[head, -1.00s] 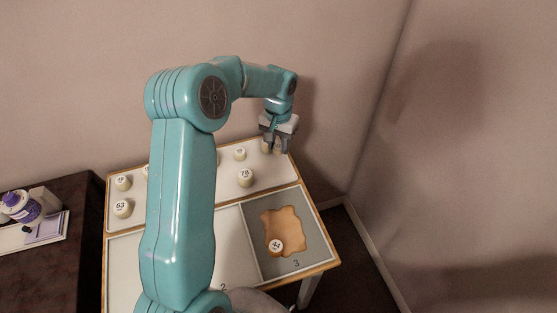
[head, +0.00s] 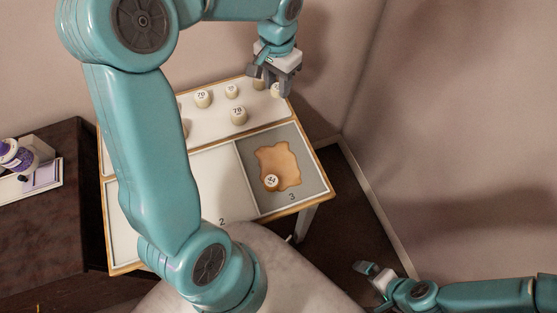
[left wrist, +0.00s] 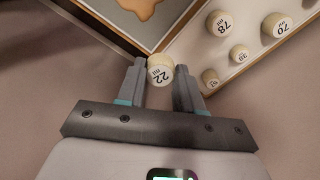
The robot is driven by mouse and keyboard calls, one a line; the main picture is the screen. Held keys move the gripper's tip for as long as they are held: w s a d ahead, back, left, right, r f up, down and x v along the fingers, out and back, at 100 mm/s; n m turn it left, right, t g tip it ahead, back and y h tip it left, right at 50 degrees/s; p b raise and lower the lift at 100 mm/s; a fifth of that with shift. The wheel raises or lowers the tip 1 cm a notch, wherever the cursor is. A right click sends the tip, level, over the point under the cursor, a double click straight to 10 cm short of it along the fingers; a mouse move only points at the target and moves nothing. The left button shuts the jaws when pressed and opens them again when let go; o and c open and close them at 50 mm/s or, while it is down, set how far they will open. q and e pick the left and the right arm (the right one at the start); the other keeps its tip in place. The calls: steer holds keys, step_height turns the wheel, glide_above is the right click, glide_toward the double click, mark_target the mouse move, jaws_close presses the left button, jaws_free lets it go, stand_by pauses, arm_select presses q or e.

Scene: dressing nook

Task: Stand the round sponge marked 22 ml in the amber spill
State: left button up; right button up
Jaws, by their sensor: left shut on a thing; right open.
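The round sponge marked 22 ml (left wrist: 160,70) is between the fingers of my left gripper (left wrist: 160,84), which is shut on it. In the head view the left gripper (head: 270,82) is at the far right end of the rack, with the pale sponge (head: 276,91) at its fingertips. Its height above the rack is hard to judge. The amber spill (head: 283,160) lies on the grey panel marked 3, nearer than the gripper. A sponge marked 44 (head: 271,181) stands in its lower left part. My right gripper (head: 374,276) is open and empty at the lower right, away from the table.
Other sponges, marked 78 (head: 238,115) and 70 (head: 202,98) among them, stand on the white back strip. Panel 2 (head: 222,185) is bare where visible. My left arm hides the table's left part. A dark cabinet with a purple bottle (head: 14,155) stands left; walls are behind and right.

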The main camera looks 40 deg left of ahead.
mark_target(284, 144)
arm_select(q)
steer(key=s+d+r+m, duration=0.1)
steer(key=s+d+r, duration=0.1)
steer(key=d, duration=0.2)
steer(key=f, duration=2)
steer(key=shift+w+a, duration=0.15)
steer(key=shift+w, duration=0.15)
steer(key=shift+r, duration=0.1)
steer(key=shift+s, duration=0.1)
steer(key=shift+f+b, duration=0.2)
steer(key=shift+b, duration=0.3)
steer(key=o, duration=1)
steer(key=shift+r, duration=0.1)
